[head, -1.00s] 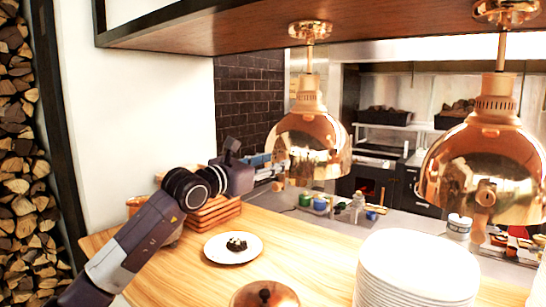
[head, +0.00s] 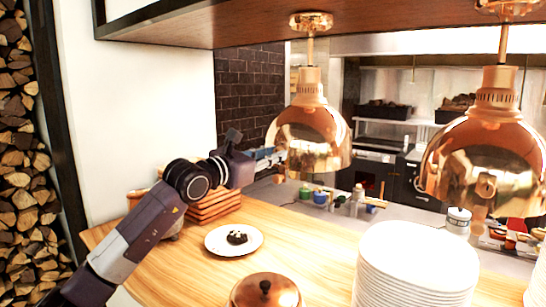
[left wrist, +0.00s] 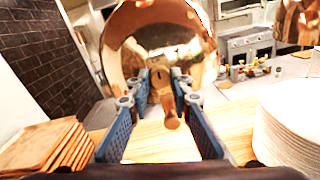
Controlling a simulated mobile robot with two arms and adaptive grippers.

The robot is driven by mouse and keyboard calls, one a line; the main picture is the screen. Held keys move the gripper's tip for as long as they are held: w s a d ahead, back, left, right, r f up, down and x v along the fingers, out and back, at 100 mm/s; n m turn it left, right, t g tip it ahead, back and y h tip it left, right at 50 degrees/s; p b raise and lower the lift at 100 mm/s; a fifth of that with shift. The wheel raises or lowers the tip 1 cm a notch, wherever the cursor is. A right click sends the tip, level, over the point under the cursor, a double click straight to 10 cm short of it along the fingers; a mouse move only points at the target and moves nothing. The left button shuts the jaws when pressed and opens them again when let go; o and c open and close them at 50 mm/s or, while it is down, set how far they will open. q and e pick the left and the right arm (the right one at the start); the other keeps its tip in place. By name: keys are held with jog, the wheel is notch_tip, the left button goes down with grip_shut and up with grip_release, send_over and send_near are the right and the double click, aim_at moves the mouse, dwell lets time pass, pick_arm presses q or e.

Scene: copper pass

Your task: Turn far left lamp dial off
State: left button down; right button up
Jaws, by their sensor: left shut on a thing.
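The far left lamp (head: 310,138) is a polished copper dome hanging on a rod from the wooden shelf. It also fills the top middle of the left wrist view (left wrist: 135,28). Its small copper dial (left wrist: 168,112) sticks out from the shade between my fingers. My left gripper (head: 275,157) reaches to the left side of the shade in the head view. In the left wrist view its blue-padded fingers (left wrist: 161,88) flank the dial and are shut on it. The dial is hidden in the head view. My right gripper is not in view.
A second copper lamp (head: 487,165) hangs to the right. Below are stacked wooden boards (head: 215,207), a plate with dark food (head: 217,248), a copper lid (head: 262,290) and a tall stack of white plates (head: 415,260). The wooden shelf (head: 230,22) runs overhead.

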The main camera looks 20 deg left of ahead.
pick_arm(q)
jog(key=shift+f+m+y+b, duration=0.15)
jog(key=shift+m+y+b, duration=0.25)
jog(key=shift+m+b, duration=5.65)
jog(key=m+p, duration=0.5)
jog(key=shift+d, duration=0.1)
jog(key=c, duration=2)
grip_release()
jog(key=shift+o, duration=1.3)
jog(key=shift+s, duration=0.1)
